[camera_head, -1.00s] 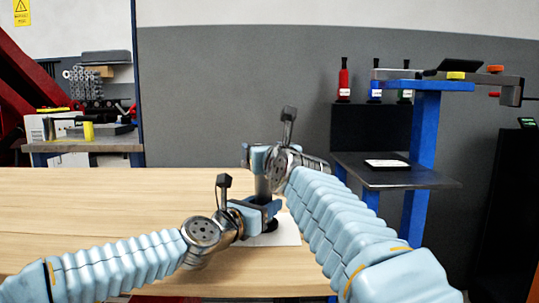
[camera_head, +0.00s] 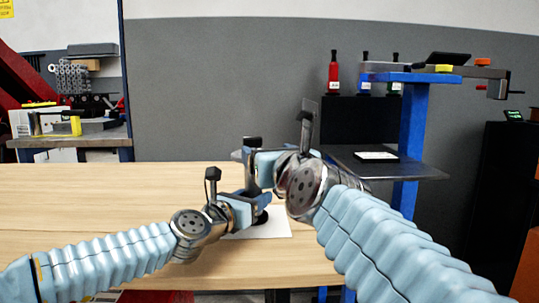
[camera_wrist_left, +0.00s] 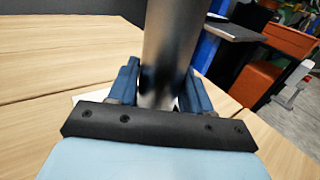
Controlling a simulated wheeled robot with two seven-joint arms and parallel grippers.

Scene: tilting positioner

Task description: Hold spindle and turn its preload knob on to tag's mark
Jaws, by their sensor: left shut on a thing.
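The spindle (camera_head: 250,176) is a grey metal cylinder standing upright over a white sheet (camera_head: 268,228) on the wooden table. A dark piece (camera_head: 252,143) shows at its top; I cannot tell whether it is the preload knob. My left gripper (camera_head: 246,203) is shut on the lower spindle; in the left wrist view the spindle (camera_wrist_left: 172,45) stands between its blue fingers (camera_wrist_left: 160,88). My right gripper (camera_head: 252,160) is at the spindle's upper end, a blue finger showing on its left. Its grip is hidden by the wrist. The tag and its mark cannot be made out.
The wooden table (camera_head: 90,205) is clear left of the spindle. Behind at right stands a blue-posted stand with a dark shelf (camera_head: 385,168), a small white-topped item, and red, blue and green bottles. A cluttered bench (camera_head: 70,142) stands at back left.

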